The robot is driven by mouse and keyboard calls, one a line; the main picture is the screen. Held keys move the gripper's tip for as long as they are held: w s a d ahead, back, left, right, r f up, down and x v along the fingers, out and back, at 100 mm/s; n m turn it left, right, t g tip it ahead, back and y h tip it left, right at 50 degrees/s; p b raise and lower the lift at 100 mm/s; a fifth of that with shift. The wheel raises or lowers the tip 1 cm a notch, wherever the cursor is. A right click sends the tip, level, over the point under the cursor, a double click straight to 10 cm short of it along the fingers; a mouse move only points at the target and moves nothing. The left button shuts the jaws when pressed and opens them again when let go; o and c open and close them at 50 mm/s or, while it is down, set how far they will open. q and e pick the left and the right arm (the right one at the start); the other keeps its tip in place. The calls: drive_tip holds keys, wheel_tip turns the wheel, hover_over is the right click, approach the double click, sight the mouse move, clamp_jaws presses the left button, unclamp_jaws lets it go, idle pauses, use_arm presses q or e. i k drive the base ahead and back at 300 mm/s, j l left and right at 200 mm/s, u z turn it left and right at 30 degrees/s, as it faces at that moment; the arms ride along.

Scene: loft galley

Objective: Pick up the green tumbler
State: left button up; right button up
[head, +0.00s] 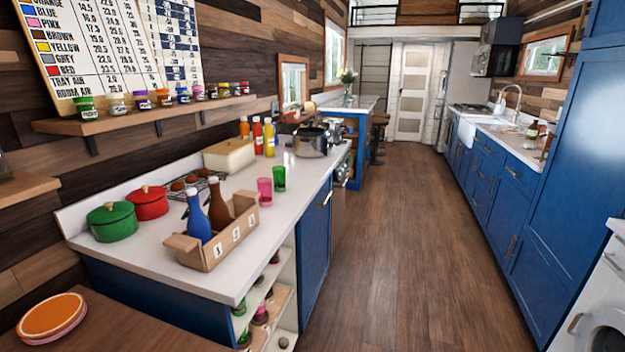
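The green tumbler (279,178) stands upright on the white counter, near its right edge. A pink tumbler (265,191) stands just left of it and a little nearer to me. The two look very close together; I cannot tell if they touch. Neither of my grippers shows in the head view.
A cardboard carrier (216,255) with blue and brown bottles stands nearer on the white counter (160,250). A green pot (112,222), a red pot (150,202), a cream box (229,155) and a steel pot (311,143) stand around. The wooden floor (400,250) at right is clear.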

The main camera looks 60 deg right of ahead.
sight(279, 173)
drive_tip(key=z, duration=1.75)
